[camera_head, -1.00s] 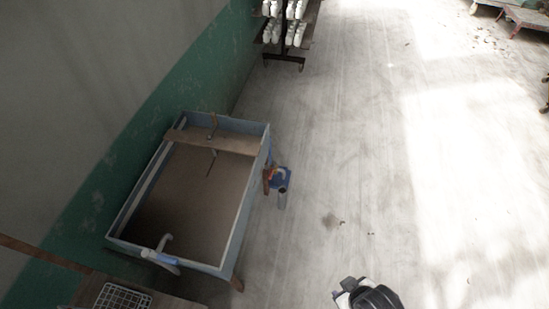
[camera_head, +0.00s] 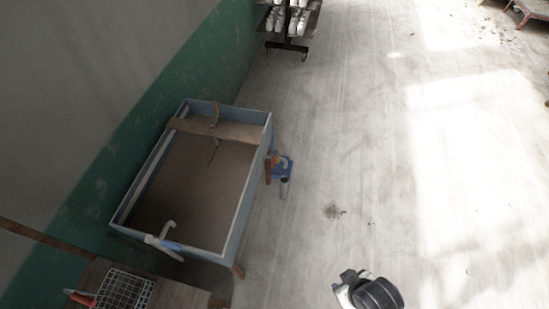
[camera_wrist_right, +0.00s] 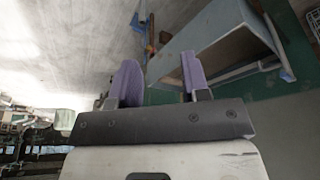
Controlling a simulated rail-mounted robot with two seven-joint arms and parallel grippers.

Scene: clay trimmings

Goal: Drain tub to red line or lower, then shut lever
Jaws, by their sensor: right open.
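The tub (camera_head: 243,217) is a grey-blue rectangular box on legs beside the green and grey wall in the head view. Its inside looks brown, and a wooden board (camera_head: 238,133) lies across its far end. A rod stands at that board; I cannot make out a red line. On the tub's right side is a blue fitting (camera_head: 283,167) with a small orange-brown part and a grey pipe; the lever is too small to tell. My right gripper (camera_wrist_right: 158,82) is open and empty in the right wrist view, with the tub (camera_wrist_right: 205,40) beyond its purple fingers. My left gripper is not in view.
A wire basket (camera_head: 125,290) sits on a wooden surface at the lower left. A rack with white items (camera_head: 287,22) stands at the back. The pale floor to the right of the tub is open, with a small dark stain.

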